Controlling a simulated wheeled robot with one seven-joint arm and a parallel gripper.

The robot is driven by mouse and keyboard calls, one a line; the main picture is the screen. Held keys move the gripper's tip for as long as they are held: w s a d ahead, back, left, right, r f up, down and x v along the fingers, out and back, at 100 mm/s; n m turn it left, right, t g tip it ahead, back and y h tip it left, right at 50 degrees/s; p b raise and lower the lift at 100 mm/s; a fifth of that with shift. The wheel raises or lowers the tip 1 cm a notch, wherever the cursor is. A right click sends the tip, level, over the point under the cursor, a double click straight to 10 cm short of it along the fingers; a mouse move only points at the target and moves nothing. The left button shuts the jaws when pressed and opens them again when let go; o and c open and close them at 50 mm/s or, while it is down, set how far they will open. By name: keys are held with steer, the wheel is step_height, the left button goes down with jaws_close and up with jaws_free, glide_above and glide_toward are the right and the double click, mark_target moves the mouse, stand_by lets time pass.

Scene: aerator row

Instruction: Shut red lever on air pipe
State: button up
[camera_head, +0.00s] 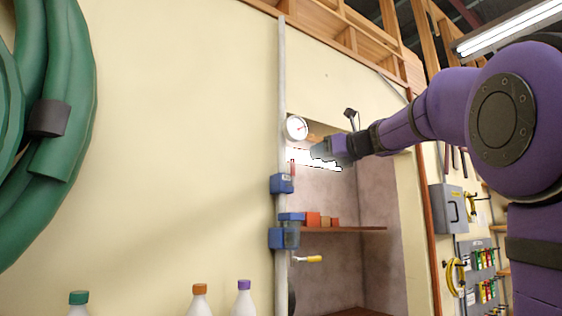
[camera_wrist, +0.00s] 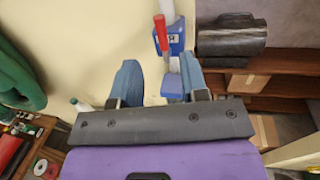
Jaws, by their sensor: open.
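The air pipe (camera_head: 282,80) runs up the cream wall as a thin grey tube. A blue valve body (camera_head: 282,184) sits on it, with the small red lever (camera_head: 293,168) at its upper right. In the wrist view the red lever (camera_wrist: 160,33) lies roughly along the pipe, in front of the blue valve body (camera_wrist: 176,42). My gripper (camera_head: 318,153) is above and right of the lever in the head view. In the wrist view my gripper (camera_wrist: 159,62) is open and empty, its blue-grey fingers either side of the valve's line, with the lever beyond the tips. I see no contact.
A round gauge (camera_head: 296,128) is on the pipe above the valve. A blue filter unit (camera_head: 285,235) and a yellow-handled lever (camera_head: 312,259) are below. A wooden shelf (camera_head: 345,229) with red boxes is in the recess at right. A green hose (camera_head: 60,110) hangs left.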

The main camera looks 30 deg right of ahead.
mark_target(293, 161)
steer(key=x, duration=1)
steer(key=shift+w+a, duration=0.15)
steer(key=shift+w, duration=0.2)
steer(key=shift+c, duration=0.2)
jaws_close()
